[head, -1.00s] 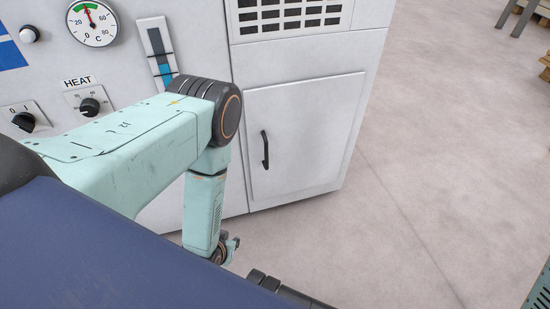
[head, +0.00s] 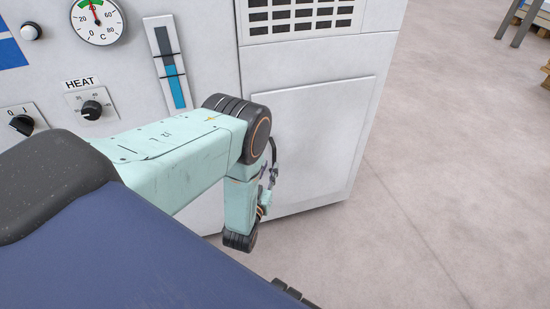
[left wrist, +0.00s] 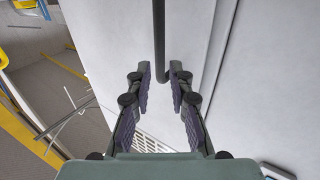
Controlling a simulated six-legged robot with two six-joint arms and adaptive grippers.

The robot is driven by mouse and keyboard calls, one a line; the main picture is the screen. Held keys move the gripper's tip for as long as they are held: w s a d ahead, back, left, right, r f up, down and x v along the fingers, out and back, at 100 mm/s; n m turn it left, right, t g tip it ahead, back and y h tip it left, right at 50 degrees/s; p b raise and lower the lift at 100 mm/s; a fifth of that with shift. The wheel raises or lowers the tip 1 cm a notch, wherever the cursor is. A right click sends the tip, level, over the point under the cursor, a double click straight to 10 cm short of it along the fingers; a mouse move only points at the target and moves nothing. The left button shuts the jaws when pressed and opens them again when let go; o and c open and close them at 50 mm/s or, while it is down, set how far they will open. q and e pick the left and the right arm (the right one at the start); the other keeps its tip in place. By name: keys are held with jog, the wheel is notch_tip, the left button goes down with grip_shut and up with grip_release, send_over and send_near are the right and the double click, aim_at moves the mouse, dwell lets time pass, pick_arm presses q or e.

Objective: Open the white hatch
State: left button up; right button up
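The white hatch (head: 325,130) is a flat panel low on the white machine and looks shut. In the left wrist view its pale surface (left wrist: 200,40) fills the middle. The hatch's black bar handle (left wrist: 159,35) comes down from the top edge there and bends near the fingertips. My left gripper (left wrist: 160,75) is open, its two padded fingers apart on either side of the handle's lower end; I cannot tell whether they touch it. In the head view my left gripper (head: 268,180) is small, in front of the hatch's left side, and with my arm mostly hides the handle. My right gripper is not in view.
A vent grille (head: 300,15) is above the hatch. A dial gauge (head: 97,20), a blue level indicator (head: 168,65) and a HEAT knob (head: 92,109) are on the panel to the left.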

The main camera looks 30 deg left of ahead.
aim_at(273, 159)
pick_arm(q)
jog(key=x, duration=0.2)
jog(key=b+x, duration=0.1)
jog(key=x, duration=0.1)
jog(key=shift+w+f+b, duration=0.2)
jog(key=shift+b, duration=0.1)
jog(key=shift+x, duration=0.9)
jog(key=shift+s, duration=0.1)
grip_shut()
